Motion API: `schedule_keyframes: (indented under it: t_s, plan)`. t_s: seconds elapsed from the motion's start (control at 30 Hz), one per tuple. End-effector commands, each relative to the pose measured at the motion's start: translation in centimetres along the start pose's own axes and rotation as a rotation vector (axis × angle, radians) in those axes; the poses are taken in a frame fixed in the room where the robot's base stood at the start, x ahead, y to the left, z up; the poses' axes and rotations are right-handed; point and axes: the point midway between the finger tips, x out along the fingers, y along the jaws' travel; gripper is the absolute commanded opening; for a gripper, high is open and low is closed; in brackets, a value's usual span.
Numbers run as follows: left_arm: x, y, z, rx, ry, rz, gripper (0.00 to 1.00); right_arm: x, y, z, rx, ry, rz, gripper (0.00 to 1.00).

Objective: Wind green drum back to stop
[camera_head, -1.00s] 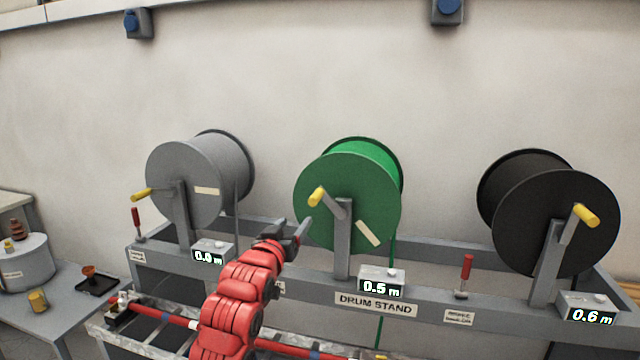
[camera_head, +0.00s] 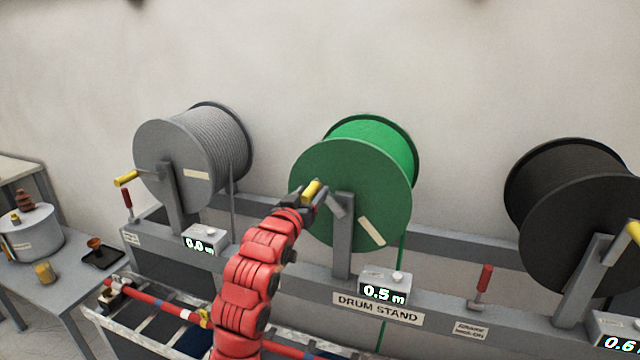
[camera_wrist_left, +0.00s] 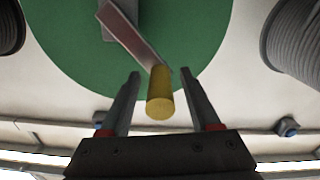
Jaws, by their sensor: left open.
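The green drum (camera_head: 345,180) sits in the middle of the drum stand, with a green cable hanging down its right side. Its crank has a grey arm and a yellow handle (camera_head: 313,190). The display (camera_head: 384,292) below it reads 0.5 m. My left gripper (camera_head: 314,198) is at the yellow handle in the head view. In the left wrist view the gripper (camera_wrist_left: 158,88) is open, its two fingers on either side of the yellow handle (camera_wrist_left: 160,95), with gaps visible on both sides. The right gripper is not in view.
A grey drum (camera_head: 165,165) reading 0.0 m is on the left, and a black drum (camera_head: 565,235) is on the right. Red levers (camera_head: 485,279) stand on the stand's rail. A side table (camera_head: 50,300) at the left holds small parts. The wall is behind.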

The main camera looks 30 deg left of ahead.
Motion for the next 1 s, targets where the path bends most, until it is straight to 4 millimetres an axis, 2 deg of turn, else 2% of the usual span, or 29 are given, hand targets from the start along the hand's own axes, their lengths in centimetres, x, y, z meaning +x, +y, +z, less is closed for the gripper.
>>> schedule_keyframes:
  t_s: [0.23,0.57,1.0]
  plan:
    - [-0.01,-0.03,0.0,0.0,0.0,0.0,0.61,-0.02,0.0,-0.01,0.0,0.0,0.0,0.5]
    - [0.0,-0.02,0.01,0.0,0.0,0.0,0.02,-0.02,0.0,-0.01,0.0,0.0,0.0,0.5]
    - [0.0,-0.02,0.06,0.0,-0.002,0.0,0.0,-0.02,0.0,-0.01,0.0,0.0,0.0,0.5]
